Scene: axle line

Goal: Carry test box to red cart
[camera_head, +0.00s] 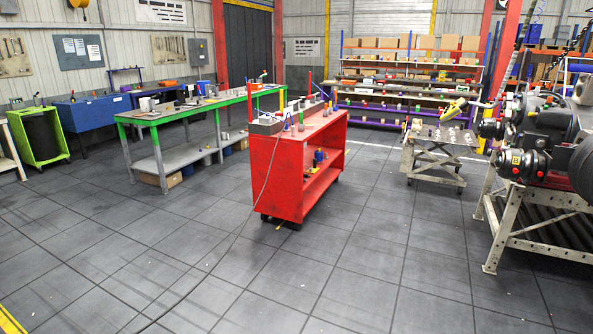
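The red cart (284,178) stands on the floor near the middle of the head view, on dark wheels. A small grey box (265,127) sits on the near left end of its top; I cannot tell whether it is the test box. Several small items stand on the cart top beside it, and a few small things sit on its lower shelf. A dark cable (228,247) runs from the cart's top down across the floor to the bottom edge. Neither of my grippers shows in this view.
A green-edged workbench (160,160) stands behind the cart to the left. A blue bin bench (92,115) and a green bin (40,137) are farther left. A metal trolley (432,157) and an axle stand (535,220) are at the right. The front floor is clear apart from the cable.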

